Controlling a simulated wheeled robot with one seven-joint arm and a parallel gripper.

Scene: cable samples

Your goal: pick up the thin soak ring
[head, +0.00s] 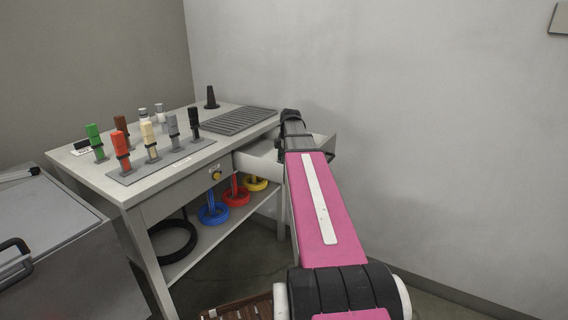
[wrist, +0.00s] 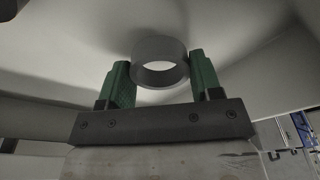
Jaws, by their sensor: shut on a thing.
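A plain grey ring (wrist: 160,77) shows in the wrist view between the two green fingers of my gripper (wrist: 161,80). My gripper is shut on it, with one finger on either side of the ring. I cannot tell from its look alone how thin it is beside other rings. In the head view my arm reaches to the open drawer (head: 262,160) at the right end of the workbench. My fingers and the ring are hidden there behind my arm.
The workbench (head: 182,172) carries several coloured connectors, a grey ribbed mat (head: 240,121) and a black cone (head: 211,98). Blue (head: 213,213), red (head: 237,196) and yellow (head: 255,183) coils lie on the lower shelf. A plain wall stands behind and to the right.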

